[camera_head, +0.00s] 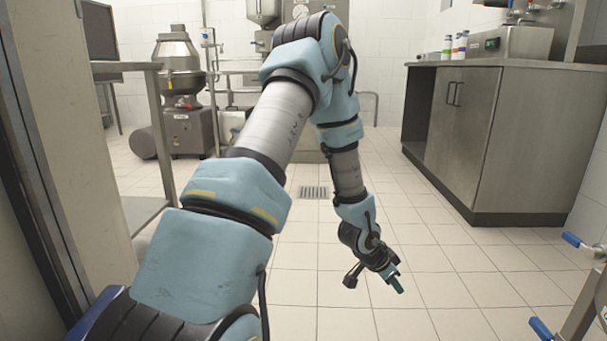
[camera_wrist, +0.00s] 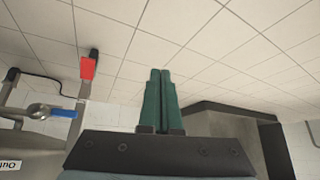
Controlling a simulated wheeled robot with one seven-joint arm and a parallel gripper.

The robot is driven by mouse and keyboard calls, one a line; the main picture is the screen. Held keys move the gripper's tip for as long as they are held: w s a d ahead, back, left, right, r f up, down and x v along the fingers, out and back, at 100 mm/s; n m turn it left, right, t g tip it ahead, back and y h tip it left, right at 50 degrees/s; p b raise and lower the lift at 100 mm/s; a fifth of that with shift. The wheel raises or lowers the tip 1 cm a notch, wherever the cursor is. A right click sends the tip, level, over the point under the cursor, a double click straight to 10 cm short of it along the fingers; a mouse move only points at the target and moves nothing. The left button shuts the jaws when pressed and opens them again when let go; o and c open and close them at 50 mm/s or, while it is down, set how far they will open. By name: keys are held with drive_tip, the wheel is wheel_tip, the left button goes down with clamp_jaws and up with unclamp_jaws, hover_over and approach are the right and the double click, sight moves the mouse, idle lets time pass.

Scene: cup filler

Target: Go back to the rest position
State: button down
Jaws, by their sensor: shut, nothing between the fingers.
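My gripper (camera_head: 398,286) hangs low over the tiled floor in the head view, in the middle of the room, with its green fingertips pointing down and to the right. In the wrist view my gripper (camera_wrist: 160,75) shows two green fingers lying side by side, shut, with nothing between them. It touches nothing. No cup shows in either view.
A steel cabinet (camera_head: 470,138) with bottles (camera_head: 455,45) and a steel machine (camera_head: 505,47) on top stands at the right. Blue-handled valves (camera_head: 572,240) are at the lower right edge. A mixer (camera_head: 178,60) stands back left. A door frame is near left. The tiled floor (camera_head: 430,265) is clear.

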drive_tip(key=w+a+r+n+y+p, duration=0.1)
drive_tip(key=a+r+n+y+p, duration=0.5)
drive_tip(key=a+r, duration=1.1)
drive_tip(key=s+a+r+n+g, duration=0.1)
drive_tip(key=s+a+r+n, duration=0.8)
drive_tip(key=a, duration=0.5)
wheel_tip(320, 180, up, 37)
drive_tip(key=m+p, duration=0.1)
drive_tip(key=p, duration=3.7)
drive_tip(key=shift+s+d+r+m, duration=0.2)
drive_tip(key=shift+s+m, duration=0.15)
drive_tip(key=shift+m, duration=0.05)
